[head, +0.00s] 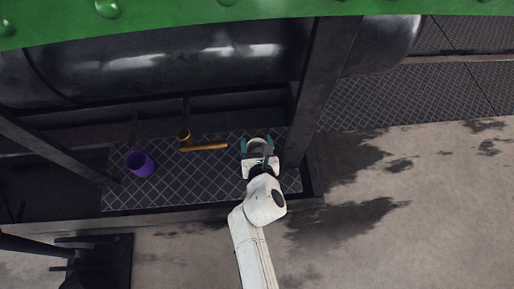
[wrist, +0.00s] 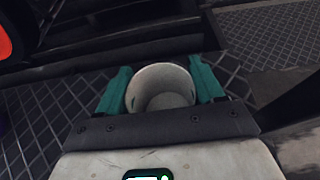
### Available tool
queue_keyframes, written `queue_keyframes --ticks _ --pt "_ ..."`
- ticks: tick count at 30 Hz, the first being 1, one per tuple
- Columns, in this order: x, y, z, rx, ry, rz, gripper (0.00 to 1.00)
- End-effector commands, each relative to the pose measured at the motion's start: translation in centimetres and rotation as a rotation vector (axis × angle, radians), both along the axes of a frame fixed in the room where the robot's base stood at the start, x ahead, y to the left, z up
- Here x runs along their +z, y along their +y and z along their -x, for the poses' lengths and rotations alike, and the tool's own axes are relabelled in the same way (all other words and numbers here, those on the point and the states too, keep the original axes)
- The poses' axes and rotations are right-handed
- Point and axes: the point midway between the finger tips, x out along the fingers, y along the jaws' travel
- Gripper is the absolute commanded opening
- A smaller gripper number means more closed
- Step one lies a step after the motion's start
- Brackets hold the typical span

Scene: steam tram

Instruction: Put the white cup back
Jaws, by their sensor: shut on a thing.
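The white cup (wrist: 160,84) sits between the two teal fingers of my gripper (wrist: 161,92) in the wrist view, with its open mouth showing. My gripper is shut on it. In the head view, my gripper (head: 257,146) is over the right end of the dark tread-plate step, and the pale rim of the cup (head: 257,140) shows between the fingers. The cup's base is hidden, so I cannot tell whether it touches the step.
A purple cup (head: 140,164) is on the left part of the tread-plate step (head: 165,195). A brass piece with a handle (head: 205,148) lies between it and my gripper. Dark slanted beams (head: 322,85) flank the step. A large dark cylinder (head: 200,65) runs behind.

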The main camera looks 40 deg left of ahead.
Motion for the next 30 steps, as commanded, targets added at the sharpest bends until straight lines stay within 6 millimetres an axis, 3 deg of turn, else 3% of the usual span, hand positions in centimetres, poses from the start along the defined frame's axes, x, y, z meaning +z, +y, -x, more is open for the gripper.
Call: queue_keyframes --ticks 2,15,16,23,30 --pt "-1.19 0.03 -0.01 0.0 -0.001 -0.002 0.3" --pt "-1.52 -0.04 -0.04 -0.001 -0.001 -0.001 0.3" --pt "-1.44 -0.04 -0.04 -0.001 0.0 0.0 0.69" --pt "-1.4 -0.03 -0.02 -0.001 0.0 0.0 0.91" --pt "-1.35 -0.03 -0.02 -0.001 0.0 -0.001 0.92"
